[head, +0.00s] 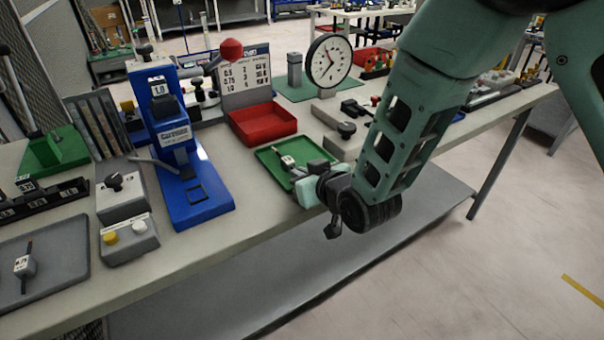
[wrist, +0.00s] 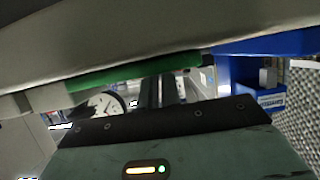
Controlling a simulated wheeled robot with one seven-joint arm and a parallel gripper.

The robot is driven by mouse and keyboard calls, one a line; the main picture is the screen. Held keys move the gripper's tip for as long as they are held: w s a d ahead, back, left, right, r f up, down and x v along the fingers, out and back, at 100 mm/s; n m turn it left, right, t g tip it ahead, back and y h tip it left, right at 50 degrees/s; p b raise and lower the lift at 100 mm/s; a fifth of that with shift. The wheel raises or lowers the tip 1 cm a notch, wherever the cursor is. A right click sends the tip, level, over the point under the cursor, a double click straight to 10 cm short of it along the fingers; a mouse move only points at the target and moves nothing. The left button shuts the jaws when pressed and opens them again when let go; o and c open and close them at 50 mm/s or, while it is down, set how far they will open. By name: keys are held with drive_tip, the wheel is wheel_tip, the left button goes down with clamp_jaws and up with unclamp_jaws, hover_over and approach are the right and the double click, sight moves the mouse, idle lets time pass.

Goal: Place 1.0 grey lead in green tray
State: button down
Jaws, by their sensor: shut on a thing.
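The green tray (head: 268,155) lies on the bench near its front edge, and its green rim also shows in the wrist view (wrist: 130,73). My gripper (head: 302,171) is over the tray's front right part, shut on a small grey lead (head: 287,162) with a pale label and a dark tip. The lead is over the tray area; I cannot tell whether it touches the floor of the tray. Its label is too small to read. In the wrist view the gripper's dark fingers (wrist: 165,90) show, but the lead is hidden.
A red tray (head: 262,124) stands behind the green one. A blue press (head: 195,195) with a red-knobbed lever is to the left, and a dial gauge (head: 330,60) is behind. A grey tray (head: 55,285) with another lead (head: 25,266) lies far left.

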drive_tip(key=shift+f, duration=0.2)
drive_tip(key=c, duration=1.6)
unclamp_jaws()
drive_tip(key=shift+r, duration=0.15)
drive_tip(key=shift+r, duration=0.2)
drive_tip(key=p+v, duration=0.7)
drive_tip(key=v, duration=0.4)
drive_tip(key=shift+s+d, duration=0.25)
drive_tip(key=shift+s, duration=0.05)
